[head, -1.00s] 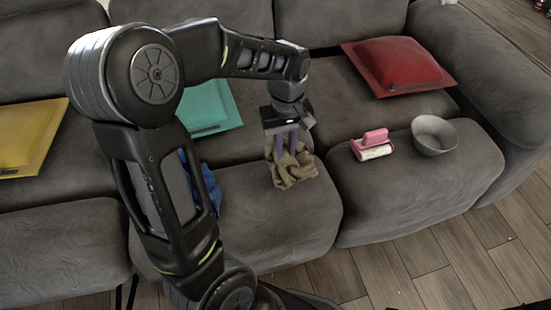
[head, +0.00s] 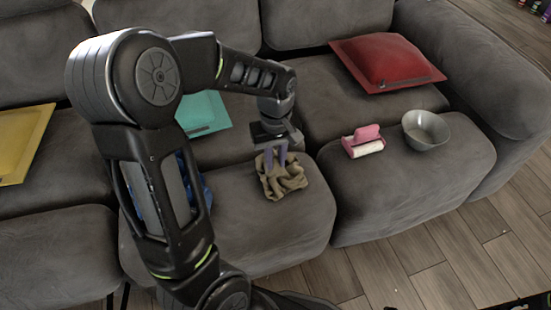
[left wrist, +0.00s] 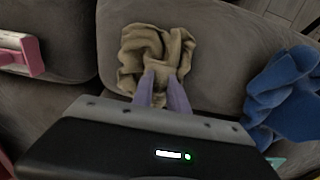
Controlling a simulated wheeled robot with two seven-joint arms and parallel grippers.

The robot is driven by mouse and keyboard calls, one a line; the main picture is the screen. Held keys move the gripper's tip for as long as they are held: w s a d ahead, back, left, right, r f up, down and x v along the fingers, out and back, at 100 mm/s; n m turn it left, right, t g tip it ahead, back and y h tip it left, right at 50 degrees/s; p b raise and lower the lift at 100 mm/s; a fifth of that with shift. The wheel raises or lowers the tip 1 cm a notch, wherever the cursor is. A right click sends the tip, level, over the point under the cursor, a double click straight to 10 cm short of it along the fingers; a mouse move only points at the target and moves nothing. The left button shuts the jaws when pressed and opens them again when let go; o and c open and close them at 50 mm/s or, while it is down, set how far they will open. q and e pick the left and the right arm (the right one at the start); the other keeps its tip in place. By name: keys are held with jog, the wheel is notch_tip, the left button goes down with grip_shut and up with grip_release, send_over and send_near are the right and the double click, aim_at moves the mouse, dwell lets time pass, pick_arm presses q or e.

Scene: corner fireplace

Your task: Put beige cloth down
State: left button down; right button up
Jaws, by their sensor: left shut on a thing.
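The beige cloth (head: 283,180) is a crumpled bundle on the front of the grey sofa's middle seat cushion. It also shows in the left wrist view (left wrist: 157,52), where it bunches around the fingertips. My left gripper (head: 275,164) points down and its purple fingers are shut on the cloth. The cloth appears to touch the seat. In the left wrist view the fingers of my left gripper (left wrist: 163,95) reach into the cloth's folds. My right gripper is not in view.
A blue cloth (left wrist: 285,95) lies beside the beige cloth, mostly hidden behind my arm in the head view. Red (head: 386,62), teal (head: 205,115) and yellow (head: 20,143) pillows lie on the sofa.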

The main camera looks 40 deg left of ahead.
pick_arm(q)
jog(key=shift+f, duration=0.15)
jog(key=c, duration=1.3)
grip_release()
notch_tip(320, 180, up, 12)
jog(key=p, duration=0.4)
jog(key=shift+r, duration=0.2)
